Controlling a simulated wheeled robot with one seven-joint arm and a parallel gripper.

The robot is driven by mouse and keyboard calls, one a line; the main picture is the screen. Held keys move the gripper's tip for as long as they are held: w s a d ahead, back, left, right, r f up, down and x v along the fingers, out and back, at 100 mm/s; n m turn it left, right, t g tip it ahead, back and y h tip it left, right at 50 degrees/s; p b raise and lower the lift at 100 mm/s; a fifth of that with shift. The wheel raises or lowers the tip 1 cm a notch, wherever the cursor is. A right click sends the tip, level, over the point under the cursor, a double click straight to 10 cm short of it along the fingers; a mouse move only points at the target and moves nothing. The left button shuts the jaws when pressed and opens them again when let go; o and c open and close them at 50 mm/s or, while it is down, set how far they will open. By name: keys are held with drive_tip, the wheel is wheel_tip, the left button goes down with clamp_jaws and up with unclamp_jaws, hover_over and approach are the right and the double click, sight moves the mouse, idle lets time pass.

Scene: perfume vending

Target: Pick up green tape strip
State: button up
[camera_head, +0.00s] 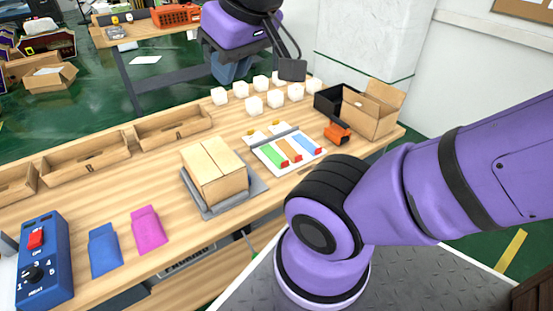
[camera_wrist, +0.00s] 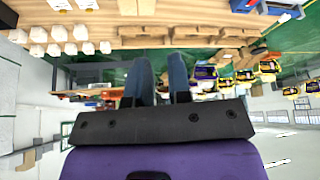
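The green tape strip (camera_head: 273,152) lies on a white tray (camera_head: 270,168) on the wooden table, in the head view. It is the leftmost of three strips, beside an orange strip (camera_head: 289,149) and a blue strip (camera_head: 306,144); each has a red end. My gripper (camera_head: 231,70) is high beyond the far edge of the table, well away from the strips. In the wrist view my gripper's two fingers (camera_wrist: 158,62) stand apart with nothing between them. I cannot make out the green strip in the wrist view.
Several white cubes (camera_head: 275,98) stand behind the tray. A cardboard box (camera_head: 214,170) stands to its left; an orange object (camera_head: 337,132) and an open carton (camera_head: 369,115) are to its right. A blue control box (camera_head: 44,262) is at front left.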

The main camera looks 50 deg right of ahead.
drive_tip(key=shift+o, duration=1.3)
drive_tip(key=shift+w+d+f, duration=0.1)
drive_tip(key=shift+w+d, duration=0.05)
drive_tip(key=shift+w, duration=0.2)
drive_tip(key=w+d+f+m+g, duration=0.3)
drive_tip(key=w+d+f+m, duration=0.8)
drive_tip(key=w+d+f, duration=0.3)
drive_tip(key=s+d+f+m, duration=0.1)
drive_tip(key=d+f+m, duration=0.2)
drive_tip(key=d+f, duration=0.2)
drive_tip(key=s+d+f+m+g, duration=0.1)
drive_tip(key=d+f+m, duration=0.3)
drive_tip(key=f, duration=0.6)
drive_tip(key=s+d+f+m+g, duration=0.1)
drive_tip(key=d+f+m, duration=0.2)
drive_tip(key=d+f, duration=0.5)
drive_tip(key=shift+d+f+m, duration=0.1)
drive_tip(key=shift+f+m, duration=0.05)
drive_tip(key=shift+m, duration=0.15)
drive_tip(key=shift+s+f, duration=0.2)
drive_tip(key=shift+f, duration=4.95)
clamp_jaws()
